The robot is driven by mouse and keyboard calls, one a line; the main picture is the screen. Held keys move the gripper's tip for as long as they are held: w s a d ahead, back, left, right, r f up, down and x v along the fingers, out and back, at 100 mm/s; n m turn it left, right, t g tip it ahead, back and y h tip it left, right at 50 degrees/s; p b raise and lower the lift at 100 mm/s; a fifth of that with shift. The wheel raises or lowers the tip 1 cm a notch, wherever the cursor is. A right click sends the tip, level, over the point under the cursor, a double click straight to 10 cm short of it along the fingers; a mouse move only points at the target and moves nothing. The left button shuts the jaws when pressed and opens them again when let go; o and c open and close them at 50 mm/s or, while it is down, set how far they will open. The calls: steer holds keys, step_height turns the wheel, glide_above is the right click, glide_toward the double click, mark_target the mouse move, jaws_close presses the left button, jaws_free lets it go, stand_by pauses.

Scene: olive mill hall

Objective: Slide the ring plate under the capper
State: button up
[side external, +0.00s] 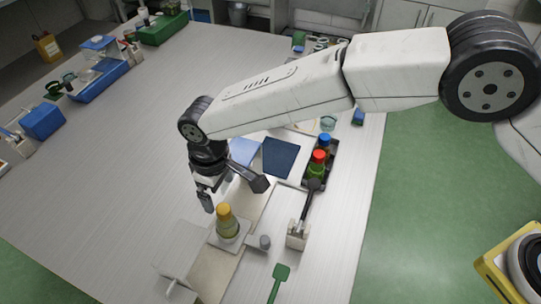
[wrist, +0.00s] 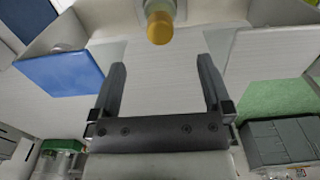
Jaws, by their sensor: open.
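A bottle with a yellow cap (side external: 224,213) stands upright on a pale square plate (side external: 241,240), which looks like the ring plate, on a light strip of the bench. The yellow cap (wrist: 159,28) also shows at the top of the wrist view, beyond my fingertips. My gripper (side external: 210,200) is open and empty, above and behind the bottle, apart from it. In the wrist view my gripper (wrist: 162,68) has its two dark fingers wide apart with only bench between them. A white panel (side external: 182,250) stands left of the bottle; I cannot tell whether it is the capper.
A grey knob (side external: 265,242) and a white block (side external: 297,236) holding a dark-handled tool are right of the bottle. A black rack (side external: 333,163) of coloured-capped bottles and a dark blue pad (side external: 280,157) lie behind. A green paddle (side external: 280,272) is in front.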

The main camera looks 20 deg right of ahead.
mark_target(265, 240)
steer(key=shift+c, duration=0.2)
steer(key=c, duration=0.4)
steer(key=shift+o, duration=0.2)
steer(key=s+d+f+m, duration=0.1)
steer(key=s+d+f, duration=0.1)
steer(key=s+d+f+m, duration=0.2)
steer(key=f, duration=0.1)
steer(key=s+d+f+m, duration=0.2)
steer(key=f, duration=0.1)
steer(key=shift+s+d, duration=0.35)
steer(key=shift+d, duration=0.05)
steer(key=shift+f, duration=0.15)
steer(key=shift+f, duration=3.75)
jaws_close()
